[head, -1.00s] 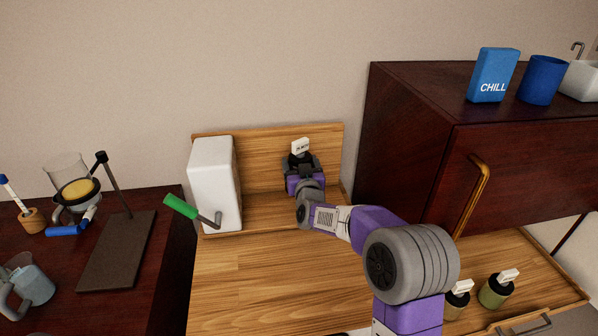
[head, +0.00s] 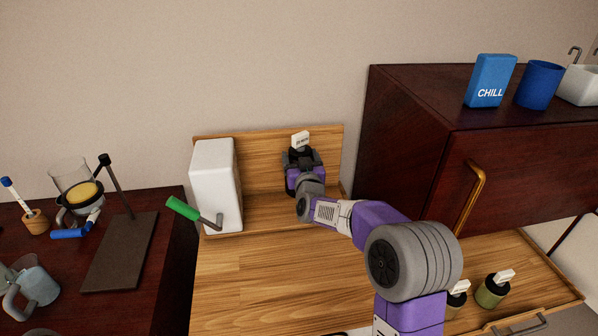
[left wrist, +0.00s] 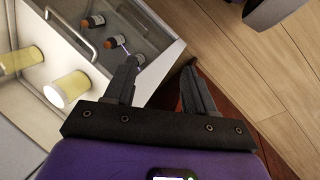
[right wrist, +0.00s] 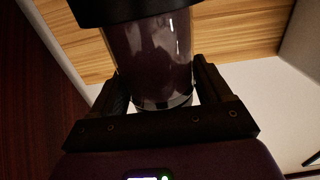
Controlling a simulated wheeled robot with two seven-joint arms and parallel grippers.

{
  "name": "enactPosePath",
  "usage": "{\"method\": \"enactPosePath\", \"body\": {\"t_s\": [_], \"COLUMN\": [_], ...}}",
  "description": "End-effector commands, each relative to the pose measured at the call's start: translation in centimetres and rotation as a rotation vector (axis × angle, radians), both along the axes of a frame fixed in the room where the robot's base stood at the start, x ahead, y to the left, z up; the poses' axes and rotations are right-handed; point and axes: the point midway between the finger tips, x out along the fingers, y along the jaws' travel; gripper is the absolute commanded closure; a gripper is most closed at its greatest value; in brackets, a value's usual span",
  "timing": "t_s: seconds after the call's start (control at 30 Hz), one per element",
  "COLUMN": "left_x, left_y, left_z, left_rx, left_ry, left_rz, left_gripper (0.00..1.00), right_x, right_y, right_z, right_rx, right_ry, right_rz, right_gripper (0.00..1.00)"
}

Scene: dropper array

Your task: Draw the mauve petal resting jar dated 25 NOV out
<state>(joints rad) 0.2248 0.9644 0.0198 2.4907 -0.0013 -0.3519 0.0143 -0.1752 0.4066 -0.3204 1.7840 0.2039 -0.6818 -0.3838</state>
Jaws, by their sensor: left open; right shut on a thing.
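My right gripper (head: 303,172) is at the wooden back panel, to the right of a white box. It is shut on a jar (right wrist: 150,55), which fills the right wrist view between the fingers. The jar is clear, with dark mauve contents and a dark lid or collar. In the head view the jar is mostly hidden by the gripper; its dark top and white tag (head: 300,139) stand above it, and the tag's print is too small to read. My left gripper (left wrist: 160,78) is open and empty; it shows only in the left wrist view.
The white box (head: 213,180) with a green-handled crank (head: 183,208) stands close left. A dark cabinet (head: 415,145) rises at the right. Two tagged jars, including a green one (head: 490,292), stand at lower right. In the left wrist view, an open drawer holds several small bottles (left wrist: 113,43).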

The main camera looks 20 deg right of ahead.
Motion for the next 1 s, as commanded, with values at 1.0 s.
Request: {"method": "enactPosePath", "body": {"t_s": [1.0], "left_x": [0.0], "left_y": [0.0], "left_z": [2.6], "left_rx": [0.0], "left_ry": [0.0], "left_rz": [0.0], "left_gripper": [0.45], "right_x": [0.0], "right_y": [0.0], "right_z": [3.9], "right_rx": [0.0], "right_ry": [-0.005], "right_rz": [0.0], "right_gripper": [0.65]}}
